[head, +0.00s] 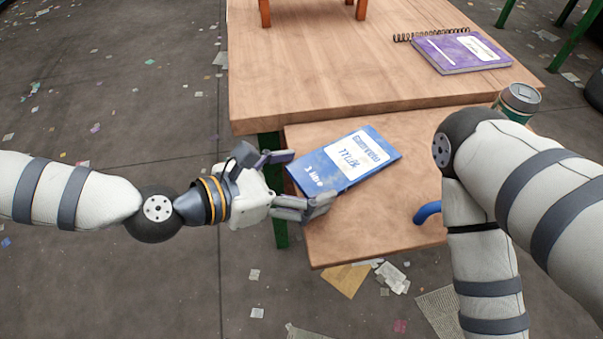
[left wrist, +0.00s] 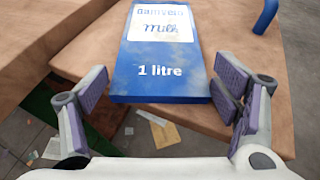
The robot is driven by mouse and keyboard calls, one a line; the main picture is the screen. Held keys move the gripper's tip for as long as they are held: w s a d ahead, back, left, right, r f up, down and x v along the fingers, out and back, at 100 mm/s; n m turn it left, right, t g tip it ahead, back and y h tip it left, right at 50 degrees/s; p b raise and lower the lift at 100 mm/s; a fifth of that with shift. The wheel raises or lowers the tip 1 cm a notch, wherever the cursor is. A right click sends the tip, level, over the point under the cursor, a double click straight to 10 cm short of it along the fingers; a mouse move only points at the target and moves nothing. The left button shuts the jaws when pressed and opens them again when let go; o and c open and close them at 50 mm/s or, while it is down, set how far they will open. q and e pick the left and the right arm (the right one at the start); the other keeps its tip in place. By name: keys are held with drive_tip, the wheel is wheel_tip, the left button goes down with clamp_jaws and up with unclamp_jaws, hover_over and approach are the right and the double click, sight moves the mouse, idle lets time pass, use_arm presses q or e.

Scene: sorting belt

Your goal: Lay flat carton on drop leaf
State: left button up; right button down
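The flat carton (head: 343,160), blue with a white label and "1 litre" on it, lies flat on the drop leaf (head: 375,235), the lower wooden board in front of the table. One near corner is at the leaf's left edge. The carton also shows in the left wrist view (left wrist: 160,55). My left gripper (head: 303,182) is open at the carton's near end, its fingers apart. In the left wrist view the right-hand finger pads are close to the carton's corner; I cannot tell whether they touch. My right gripper is not in view; only its arm shows.
A purple spiral notebook (head: 460,52) lies on the higher tabletop (head: 330,75). A can (head: 518,100) stands behind my right arm. A blue handle-like thing (head: 427,212) shows beside that arm, the rest hidden. Paper scraps (head: 346,280) litter the floor. The leaf's front part is clear.

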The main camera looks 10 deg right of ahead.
use_arm(q)
drive_tip(key=shift+o, duration=0.2)
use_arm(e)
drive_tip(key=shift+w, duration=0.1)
